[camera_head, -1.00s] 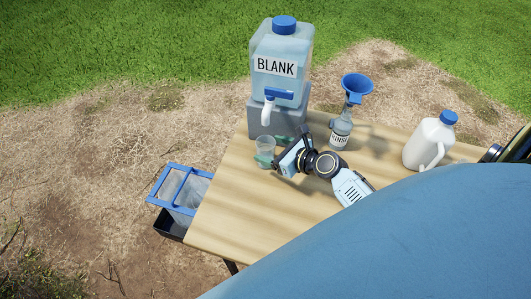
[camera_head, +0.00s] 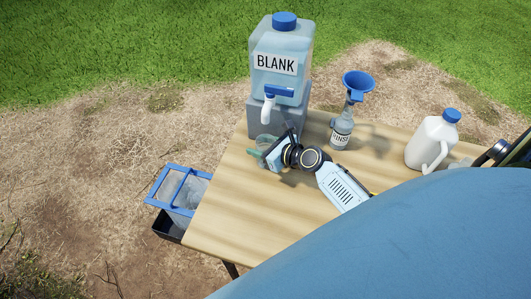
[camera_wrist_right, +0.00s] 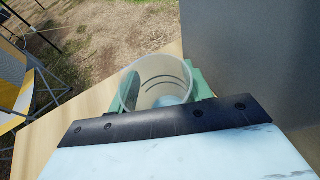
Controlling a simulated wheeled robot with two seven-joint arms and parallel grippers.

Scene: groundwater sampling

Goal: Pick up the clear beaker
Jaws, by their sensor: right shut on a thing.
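The clear beaker (camera_head: 264,143) stands on the wooden table in front of the dispenser's spigot, partly hidden by my right gripper in the head view. It also shows in the right wrist view (camera_wrist_right: 154,82), with green finger pads on either side of it. My right gripper (camera_head: 262,153) is shut on the beaker. Whether the beaker's base touches the table cannot be told. My left gripper is not in view.
The BLANK water dispenser (camera_head: 281,70) sits on a grey block (camera_head: 278,118) just behind the beaker. A RINSE bottle (camera_head: 341,130) with a blue funnel (camera_head: 358,84) and a white jug (camera_head: 430,143) stand to the right. A blue-framed bin (camera_head: 167,188) is left of the table (camera_head: 230,225).

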